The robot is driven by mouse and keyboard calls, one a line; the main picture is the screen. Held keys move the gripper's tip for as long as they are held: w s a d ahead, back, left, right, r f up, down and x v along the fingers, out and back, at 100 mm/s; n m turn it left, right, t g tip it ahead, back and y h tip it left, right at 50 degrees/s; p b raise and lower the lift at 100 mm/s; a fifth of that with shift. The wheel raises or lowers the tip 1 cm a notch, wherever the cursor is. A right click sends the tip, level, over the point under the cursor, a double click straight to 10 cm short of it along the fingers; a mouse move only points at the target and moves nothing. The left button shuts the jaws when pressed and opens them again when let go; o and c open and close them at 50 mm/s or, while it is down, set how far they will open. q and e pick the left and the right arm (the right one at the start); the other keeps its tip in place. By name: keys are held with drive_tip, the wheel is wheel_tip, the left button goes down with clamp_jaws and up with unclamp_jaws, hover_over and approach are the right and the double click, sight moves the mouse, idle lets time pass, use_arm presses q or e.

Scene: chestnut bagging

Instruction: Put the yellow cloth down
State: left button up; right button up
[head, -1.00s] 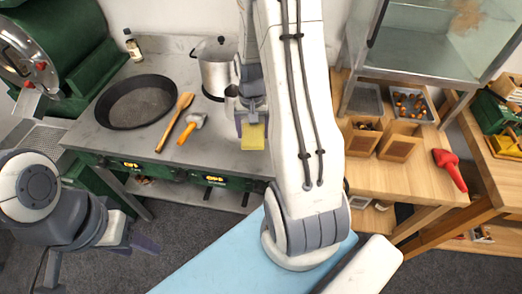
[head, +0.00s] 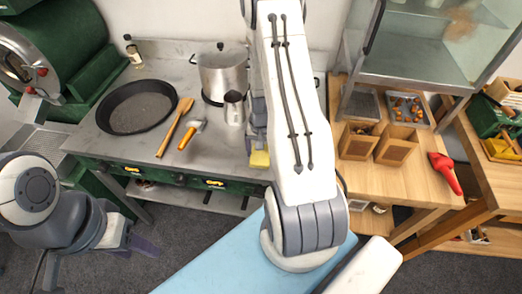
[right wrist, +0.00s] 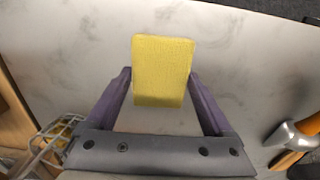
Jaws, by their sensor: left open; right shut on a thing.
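The yellow cloth (head: 259,158) shows as a small block at the counter's front edge in the head view, partly hidden by my right arm. In the right wrist view the cloth (right wrist: 163,70) sits between the purple fingers of my right gripper (right wrist: 162,88), which is shut on it. The pale marbled counter (right wrist: 80,45) lies behind the cloth; I cannot tell whether they touch. In the head view my right gripper is mostly hidden behind the arm. My left gripper (head: 137,247) is open and empty, low at the left, off the counter.
On the counter are a black pan (head: 135,106), a wooden spoon (head: 175,127), an orange-handled tool (head: 192,134), a pot (head: 222,72) and a metal cup (head: 234,108). A wire basket (right wrist: 50,145) is at the lower left of the wrist view. A red scoop (head: 446,172) lies right.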

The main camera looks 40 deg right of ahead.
sight(261, 153)
drive_tip(key=shift+f, duration=0.2)
drive_tip(key=o, duration=0.9)
drive_tip(key=shift+r, duration=0.15)
drive_tip(key=shift+r, duration=0.2)
wheel_tip(261, 153, up, 12)
drive_tip(key=shift+f+b, duration=0.1)
drive_tip(key=shift+b, duration=0.9)
